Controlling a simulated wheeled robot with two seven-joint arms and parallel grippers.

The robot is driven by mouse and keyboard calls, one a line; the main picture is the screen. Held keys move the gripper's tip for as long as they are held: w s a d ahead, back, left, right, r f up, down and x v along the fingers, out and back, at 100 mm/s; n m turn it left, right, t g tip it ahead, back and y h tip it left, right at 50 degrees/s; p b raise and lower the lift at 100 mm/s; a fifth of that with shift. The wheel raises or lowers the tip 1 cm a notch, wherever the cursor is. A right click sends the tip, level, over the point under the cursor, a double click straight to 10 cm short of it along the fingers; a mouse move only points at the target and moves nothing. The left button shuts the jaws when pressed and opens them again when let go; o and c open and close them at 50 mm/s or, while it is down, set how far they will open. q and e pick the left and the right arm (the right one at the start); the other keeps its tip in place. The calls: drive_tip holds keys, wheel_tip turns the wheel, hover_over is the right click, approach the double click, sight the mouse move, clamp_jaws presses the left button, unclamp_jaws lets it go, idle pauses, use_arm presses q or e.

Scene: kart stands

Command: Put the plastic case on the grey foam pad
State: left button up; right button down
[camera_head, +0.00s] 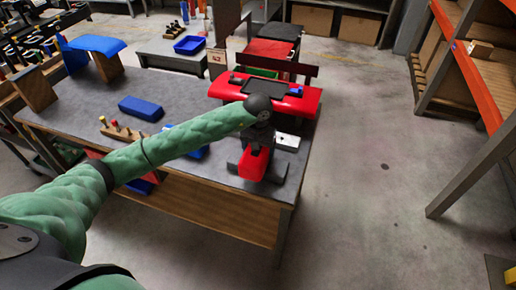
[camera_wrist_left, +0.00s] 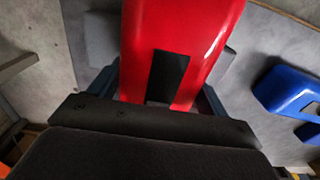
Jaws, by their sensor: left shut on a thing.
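My left gripper (camera_head: 257,172) is at the near right corner of the workbench, pointing down. It is shut on a red plastic case (camera_head: 253,163), which fills the space between the fingers. In the left wrist view the red case (camera_wrist_left: 190,25) shows a black patch facing the camera. A grey slab, seemingly the grey foam pad (camera_wrist_left: 101,38), shows behind the case on both sides. I cannot tell whether the case touches it. My right gripper is not in view.
The workbench (camera_head: 85,95) also carries a blue block (camera_head: 141,108), a wooden holder with several coloured handles (camera_head: 121,131) and a small silver box (camera_head: 288,141). A red kart part (camera_head: 300,104) lies beyond the gripper. Open floor is on the right.

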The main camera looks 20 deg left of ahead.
use_arm(q)
drive_tip(key=shift+f, duration=0.1)
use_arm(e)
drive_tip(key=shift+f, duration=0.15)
use_arm(q)
drive_tip(key=shift+f, duration=0.1)
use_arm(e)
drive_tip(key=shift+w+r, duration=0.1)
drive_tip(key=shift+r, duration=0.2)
use_arm(q)
drive_tip(key=o, duration=1.2)
drive_tip(key=shift+c, duration=0.2)
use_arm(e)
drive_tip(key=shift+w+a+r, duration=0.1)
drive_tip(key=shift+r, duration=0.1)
